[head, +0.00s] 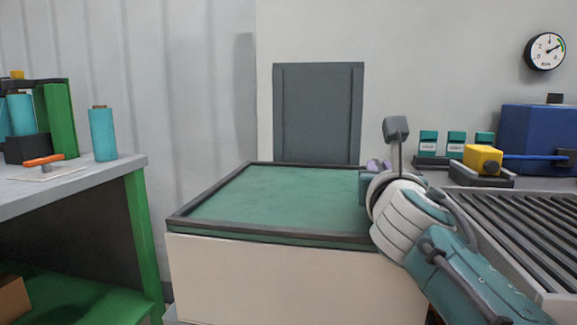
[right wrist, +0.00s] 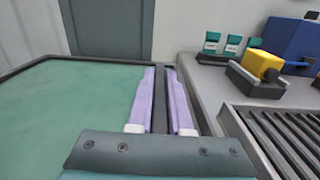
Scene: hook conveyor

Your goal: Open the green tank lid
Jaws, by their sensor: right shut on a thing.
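The green tank lid (head: 280,198) lies flat and closed on top of the white tank (head: 290,278), with a dark rim around its green top. My right gripper (head: 378,165) is at the right edge of the lid. In the right wrist view the lid's green top (right wrist: 70,105) fills the left side. There the two purple fingers of my right gripper (right wrist: 160,85) stand on either side of a dark strip along the lid's right edge, and they are shut on it. In the head view my right arm hides part of this edge. My left gripper is not in view.
A roller conveyor (head: 525,230) runs close on the right. A yellow block (head: 483,159), small green boxes (head: 456,143) and a blue box (head: 535,135) stand behind it. A grey workbench (head: 75,182) with a teal cylinder (head: 103,134) is on the left. A dark panel (head: 318,115) is behind the tank.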

